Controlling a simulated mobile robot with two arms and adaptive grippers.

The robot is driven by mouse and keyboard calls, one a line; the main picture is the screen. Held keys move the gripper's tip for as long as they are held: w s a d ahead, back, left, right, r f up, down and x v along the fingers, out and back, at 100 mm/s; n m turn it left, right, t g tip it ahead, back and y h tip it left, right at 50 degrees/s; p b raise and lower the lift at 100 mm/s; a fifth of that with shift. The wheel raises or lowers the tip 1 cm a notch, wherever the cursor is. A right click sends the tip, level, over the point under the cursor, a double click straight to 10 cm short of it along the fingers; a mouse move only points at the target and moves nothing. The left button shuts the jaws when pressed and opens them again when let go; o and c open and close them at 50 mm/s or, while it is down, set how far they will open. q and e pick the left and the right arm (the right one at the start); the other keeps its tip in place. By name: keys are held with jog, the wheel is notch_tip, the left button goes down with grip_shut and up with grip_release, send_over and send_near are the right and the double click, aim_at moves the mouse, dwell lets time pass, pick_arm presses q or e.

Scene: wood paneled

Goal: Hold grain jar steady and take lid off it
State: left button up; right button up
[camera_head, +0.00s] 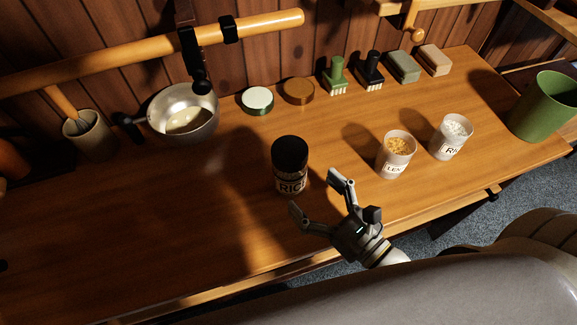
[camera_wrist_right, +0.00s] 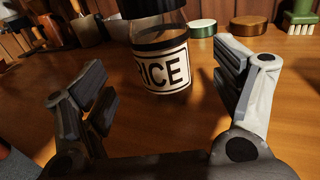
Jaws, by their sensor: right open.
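The grain jar (camera_head: 291,185), labelled RICE, stands upright on the wooden counter with its black lid (camera_head: 289,151) on top. In the right wrist view the jar (camera_wrist_right: 163,68) shows between the fingers, a little beyond them, with the lower edge of the lid (camera_wrist_right: 150,8) at the top of the picture. My right gripper (camera_head: 316,193) is open and empty, just in front and to the right of the jar, its fingers pointing toward it. No contact shows. My left gripper is in neither view.
Two open jars, one with yellow grains (camera_head: 397,152) and one with white contents (camera_head: 453,135), stand to the right. A metal pan (camera_head: 205,103), round tins (camera_head: 257,100), brushes and blocks line the back wall. A green bin (camera_head: 545,105) is far right. The counter left of the jar is clear.

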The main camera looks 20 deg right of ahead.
aim_at(301, 178)
jog(key=x, duration=0.2)
jog(key=shift+w+a, duration=0.1)
jog(key=shift+w, duration=0.2)
jog(key=shift+w+a+r+p, duration=0.1)
jog(key=shift+w+p, duration=0.1)
jog(key=shift+p, duration=0.3)
jog(key=p+x, duration=0.2)
jog(key=x, duration=0.2)
jog(key=shift+r, duration=0.1)
jog(key=shift+w, duration=0.35)
jog(key=c, duration=1.4)
jog(key=shift+o, duration=0.2)
